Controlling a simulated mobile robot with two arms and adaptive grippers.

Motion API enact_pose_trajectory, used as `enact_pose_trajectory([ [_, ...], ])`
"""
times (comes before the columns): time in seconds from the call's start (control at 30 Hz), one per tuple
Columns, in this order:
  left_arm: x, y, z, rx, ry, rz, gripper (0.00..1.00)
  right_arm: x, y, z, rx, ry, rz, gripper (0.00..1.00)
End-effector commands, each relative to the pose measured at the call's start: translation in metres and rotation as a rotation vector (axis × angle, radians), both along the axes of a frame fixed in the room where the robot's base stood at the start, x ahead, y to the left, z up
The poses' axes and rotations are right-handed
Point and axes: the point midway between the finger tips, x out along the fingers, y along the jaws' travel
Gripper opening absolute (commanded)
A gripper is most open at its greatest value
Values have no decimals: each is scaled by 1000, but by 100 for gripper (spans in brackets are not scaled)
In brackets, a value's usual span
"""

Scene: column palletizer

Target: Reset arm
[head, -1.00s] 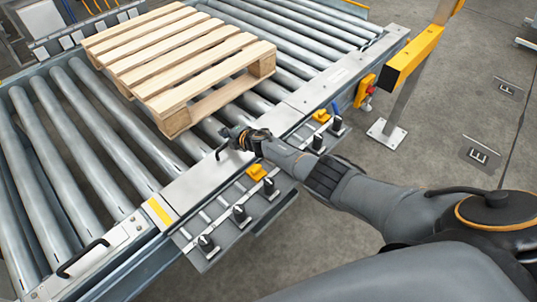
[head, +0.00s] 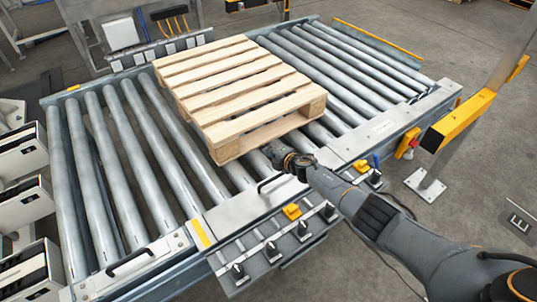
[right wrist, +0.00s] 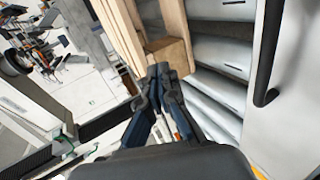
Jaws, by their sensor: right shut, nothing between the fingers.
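My right gripper (head: 274,153) is at the near edge of the roller conveyor, close to the near right side of the wooden pallet (head: 235,85). In the right wrist view its fingers (right wrist: 160,72) are together and empty, with the tips in front of a pallet block (right wrist: 172,54). I cannot tell whether they touch it. My right arm reaches in from the lower right. My left gripper is not in view.
The pallet lies on the roller conveyor (head: 112,140). A black handle (head: 270,183) stands on the near rail beside my gripper. Black knobs line the front panel (head: 238,272). Grey floor (head: 355,280) is clear in front.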

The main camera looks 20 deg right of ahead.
Motion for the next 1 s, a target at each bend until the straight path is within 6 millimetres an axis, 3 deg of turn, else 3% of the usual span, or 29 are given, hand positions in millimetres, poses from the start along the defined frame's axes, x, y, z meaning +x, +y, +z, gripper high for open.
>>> enact_pose_trajectory([
  [0.03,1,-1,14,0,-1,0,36,0,0,16,-2,-2,1,0],
  [0.2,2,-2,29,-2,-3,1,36,1,0,34,-1,-2,1,0],
  [0.53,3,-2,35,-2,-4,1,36,1,1,41,2,-2,0,0],
  [0.67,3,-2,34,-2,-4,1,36,-6,11,37,39,-5,-25,0],
  [0.83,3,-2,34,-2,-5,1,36,-38,42,33,211,-2,-180,0],
  [1.0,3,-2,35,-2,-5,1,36,-94,50,32,426,67,-441,0],
])
